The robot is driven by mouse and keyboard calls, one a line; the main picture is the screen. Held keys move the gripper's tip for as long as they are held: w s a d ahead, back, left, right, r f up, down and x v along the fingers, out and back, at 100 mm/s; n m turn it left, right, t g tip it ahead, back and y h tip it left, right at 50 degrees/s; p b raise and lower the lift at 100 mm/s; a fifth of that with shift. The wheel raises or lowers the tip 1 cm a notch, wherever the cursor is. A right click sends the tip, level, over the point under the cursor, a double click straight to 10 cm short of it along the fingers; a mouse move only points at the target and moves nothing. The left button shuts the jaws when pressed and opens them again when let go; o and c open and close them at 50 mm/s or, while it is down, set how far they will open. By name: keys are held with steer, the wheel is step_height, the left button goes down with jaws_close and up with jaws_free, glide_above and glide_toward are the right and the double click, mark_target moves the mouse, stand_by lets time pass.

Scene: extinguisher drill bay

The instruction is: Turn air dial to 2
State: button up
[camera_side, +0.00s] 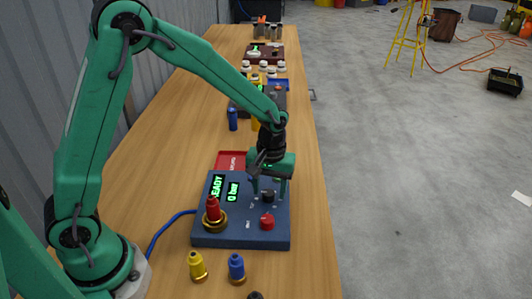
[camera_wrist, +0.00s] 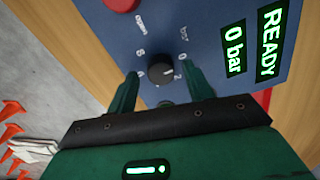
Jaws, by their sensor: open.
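The air dial is a small black knob (camera_wrist: 160,69) on the blue control box (camera_side: 213,238); in the side view it shows as a dark knob (camera_side: 267,196). A pale mark sits on its right side in the wrist view, but I cannot tell exactly which number it points to. The green display (camera_wrist: 233,48) reads 0 bar, beside one reading READY (camera_wrist: 269,42). My gripper (camera_side: 268,188) points down over the box. In the wrist view its open fingers (camera_wrist: 161,80) stand on either side of the dial, with gaps visible.
A red knob (camera_side: 267,222) sits on the box near the dial, and a red fitting with a brass base (camera_side: 213,211) stands at its left. Yellow (camera_side: 197,266) and blue (camera_side: 236,267) fittings stand in front. A blue hose (camera_side: 166,228) leaves the box's left side.

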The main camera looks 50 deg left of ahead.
steer(key=shift+f, duration=0.2)
steer(key=c, duration=1)
steer(key=shift+o, duration=0.2)
steer(key=shift+m, duration=0.5)
steer(key=m, duration=0.5)
steer(key=shift+d, duration=0.15)
steer(key=m, duration=0.6)
steer(key=shift+d+r+t, duration=0.1)
steer(key=shift+t, duration=0.2)
